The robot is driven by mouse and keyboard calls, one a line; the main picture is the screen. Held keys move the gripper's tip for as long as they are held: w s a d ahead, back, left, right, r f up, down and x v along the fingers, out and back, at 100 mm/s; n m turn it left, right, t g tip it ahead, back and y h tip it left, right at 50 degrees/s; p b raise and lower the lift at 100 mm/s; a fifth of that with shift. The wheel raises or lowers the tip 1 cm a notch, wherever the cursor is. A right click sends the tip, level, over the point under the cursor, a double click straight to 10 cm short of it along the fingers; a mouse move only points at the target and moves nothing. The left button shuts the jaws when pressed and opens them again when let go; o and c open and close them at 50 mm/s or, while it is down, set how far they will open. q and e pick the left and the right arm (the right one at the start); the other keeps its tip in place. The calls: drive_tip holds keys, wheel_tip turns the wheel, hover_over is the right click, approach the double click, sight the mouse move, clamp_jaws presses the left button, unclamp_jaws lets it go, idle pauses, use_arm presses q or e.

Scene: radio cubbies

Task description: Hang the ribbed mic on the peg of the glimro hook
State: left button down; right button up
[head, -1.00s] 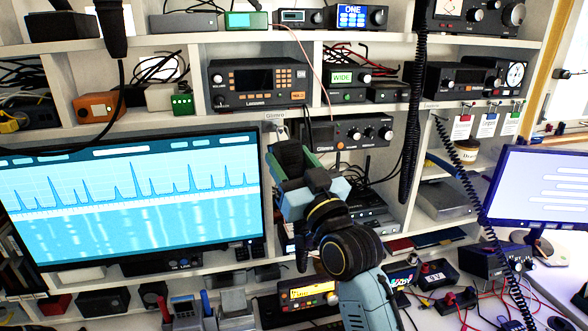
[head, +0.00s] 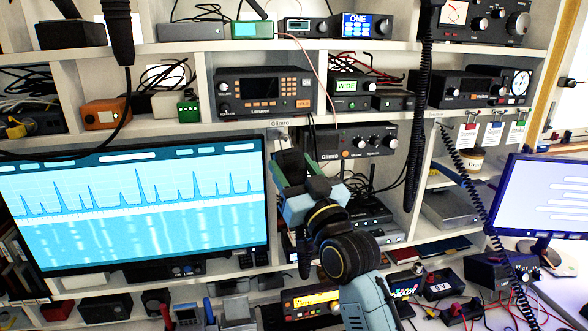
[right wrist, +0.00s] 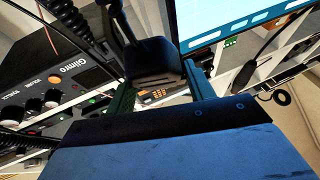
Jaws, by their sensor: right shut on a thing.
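My right gripper (head: 290,168) is raised in front of the shelves, just below the small "Glimro" label. It is shut on the ribbed mic, a black body that shows best in the right wrist view (right wrist: 152,62), between the green-edged fingers, with a dark cord or stem rising from it. The glimro hook (head: 283,136) is a small pale piece on the shelf edge under the label. Its peg is too small to make out, and I cannot tell whether the mic touches it. My left gripper is out of view.
A large monitor (head: 130,205) stands close to the left of the gripper. The Glimro radio (head: 358,141) sits in the cubby to its right. A coiled black cord (head: 420,110) hangs farther right, and a black mic-like object (head: 118,32) hangs at upper left.

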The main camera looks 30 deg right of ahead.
drive_tip(key=o, duration=1.1)
use_arm(q)
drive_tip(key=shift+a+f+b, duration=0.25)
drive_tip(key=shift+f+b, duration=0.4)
drive_tip(key=shift+b, duration=0.05)
use_arm(e)
drive_tip(key=v, duration=1.3)
drive_tip(key=shift+s, duration=0.25)
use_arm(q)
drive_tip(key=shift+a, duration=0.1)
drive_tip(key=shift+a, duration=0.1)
